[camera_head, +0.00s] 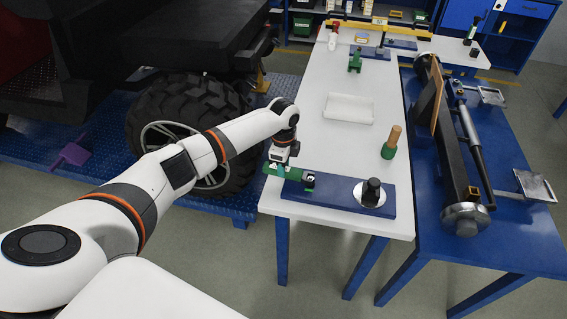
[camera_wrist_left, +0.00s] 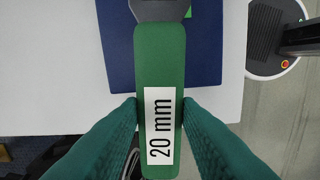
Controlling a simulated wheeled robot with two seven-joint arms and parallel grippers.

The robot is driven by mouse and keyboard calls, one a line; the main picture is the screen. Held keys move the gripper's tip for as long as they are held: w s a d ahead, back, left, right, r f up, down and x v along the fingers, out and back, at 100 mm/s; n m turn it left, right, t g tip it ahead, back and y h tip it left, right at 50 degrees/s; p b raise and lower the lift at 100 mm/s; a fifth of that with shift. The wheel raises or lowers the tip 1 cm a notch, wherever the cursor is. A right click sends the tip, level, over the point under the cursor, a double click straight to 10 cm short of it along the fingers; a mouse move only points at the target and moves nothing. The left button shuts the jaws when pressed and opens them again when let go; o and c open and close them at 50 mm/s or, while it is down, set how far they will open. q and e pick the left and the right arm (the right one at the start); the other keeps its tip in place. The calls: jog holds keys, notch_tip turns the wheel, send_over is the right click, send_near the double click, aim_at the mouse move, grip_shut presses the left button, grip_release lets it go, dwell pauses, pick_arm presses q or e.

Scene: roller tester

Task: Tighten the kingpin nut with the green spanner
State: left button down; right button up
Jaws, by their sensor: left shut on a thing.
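The green spanner (camera_wrist_left: 160,70) has a white "20 mm" label and a dark grey head at the top edge of the left wrist view. My left gripper (camera_wrist_left: 160,125) is shut on its handle, one teal finger on each side. In the head view my left gripper (camera_head: 277,168) is at the left end of a blue board (camera_head: 335,197) on the white table. My right gripper is not in view.
A black knob (camera_head: 371,191) on a pale disc stands at the board's right. A green and tan cylinder (camera_head: 391,142) and a white tray (camera_head: 348,108) are further back. A blue table (camera_head: 515,238) holds an axle. A large tyre (camera_head: 190,110) is at left.

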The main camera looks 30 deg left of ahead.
aim_at(267, 164)
pick_arm(q)
jog(key=shift+a, duration=0.15)
jog(key=shift+s+a+p, duration=0.2)
jog(key=shift+s+a, duration=0.05)
jog(key=shift+a, duration=0.95)
jog(key=shift+s+a+p, duration=0.2)
jog(key=shift+s+a, duration=0.05)
jog(key=shift+a, duration=0.9)
jog(key=shift+r, duration=0.15)
notch_tip(267, 164, up, 5)
jog(key=p, duration=0.5)
jog(key=s+d+n+p, duration=0.3)
jog(key=s+n+p, duration=0.3)
jog(key=p, duration=0.4)
jog(key=shift+s+d, duration=0.15)
